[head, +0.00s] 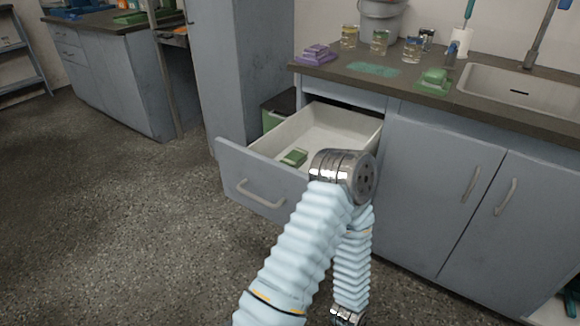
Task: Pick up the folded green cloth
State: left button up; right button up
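A small folded green cloth (293,157) lies inside the open drawer, near its front left. Another green, folded-looking stack (434,82) sits on the counter at the left of the sink. One of my arms rises from the bottom and bends at a metal joint in front of the drawer's right part, hiding some of it. Its lower links run down out of the picture. Neither of my grippers shows, so I cannot see what they hold.
The white-lined drawer (336,126) is pulled out from the counter (395,84). On the counter are a purple folded stack (315,54), a flat green mat (373,69), several jars, a grey bucket (380,20) and the sink (520,100). Floor at left is clear.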

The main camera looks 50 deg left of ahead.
aim_at(295, 158)
jog(key=k+u, duration=0.35)
jog(key=k+j+u, duration=0.15)
jog(key=u, duration=0.2)
jog(key=i+l+u, duration=0.15)
jog(key=u, duration=0.25)
jog(key=i+l+u, duration=0.2)
jog(key=u, duration=0.25)
jog(key=i+l+u, duration=0.4)
jog(key=l, duration=0.25)
jog(key=l+u, duration=0.35)
jog(key=k+l+u, duration=0.2)
jog(key=l+u, duration=0.15)
jog(key=k+l+u, duration=0.15)
jog(key=l+u, duration=0.2)
jog(key=k+l+u, duration=0.15)
jog(key=u, duration=0.2)
jog(key=l, duration=0.1)
